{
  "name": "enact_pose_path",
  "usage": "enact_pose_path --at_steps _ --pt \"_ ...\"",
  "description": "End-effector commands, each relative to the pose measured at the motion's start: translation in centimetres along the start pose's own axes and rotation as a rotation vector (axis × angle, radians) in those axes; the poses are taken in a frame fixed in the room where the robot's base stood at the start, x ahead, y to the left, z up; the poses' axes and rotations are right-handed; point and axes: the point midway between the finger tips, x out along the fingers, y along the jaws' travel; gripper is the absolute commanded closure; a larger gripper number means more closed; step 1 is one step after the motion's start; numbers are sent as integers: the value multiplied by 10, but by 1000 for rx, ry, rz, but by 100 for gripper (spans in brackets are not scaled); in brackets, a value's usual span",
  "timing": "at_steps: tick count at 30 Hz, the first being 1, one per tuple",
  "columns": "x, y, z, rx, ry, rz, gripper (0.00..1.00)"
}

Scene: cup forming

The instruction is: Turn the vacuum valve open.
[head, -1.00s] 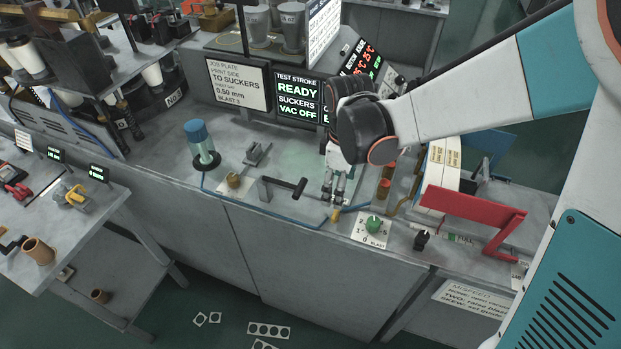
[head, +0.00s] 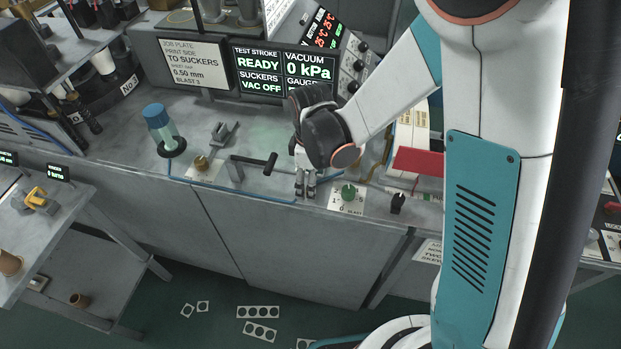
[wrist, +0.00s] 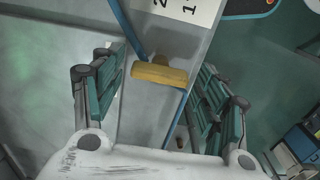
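The vacuum valve appears to be the yellow handle (wrist: 160,73) on the blue hose line, seen in the wrist view near the bench's front edge. It lies crosswise between the two teal-padded fingers of my gripper (wrist: 160,64). The fingers are spread, with a visible gap on each side of the handle. In the head view my gripper (head: 305,190) points down at the bench's front edge, and its fingers hide the handle. The display (head: 284,73) reads "SUCKERS VAC OFF" and "VACUUM 0 kPa".
A green knob (head: 348,192) on a white plate stands just right of my gripper, with a black knob (head: 398,202) beyond. A black-handled lever (head: 256,163) and a blue-capped bottle (head: 160,130) stand to the left.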

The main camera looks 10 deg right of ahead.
Motion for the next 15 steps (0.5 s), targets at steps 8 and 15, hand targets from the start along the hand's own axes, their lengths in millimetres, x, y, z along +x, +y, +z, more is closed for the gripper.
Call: enact_pose_path --at_steps 8,15 --pt "0 0 0 0 0 0 72" --pt "0 0 0 33 0 0 72"
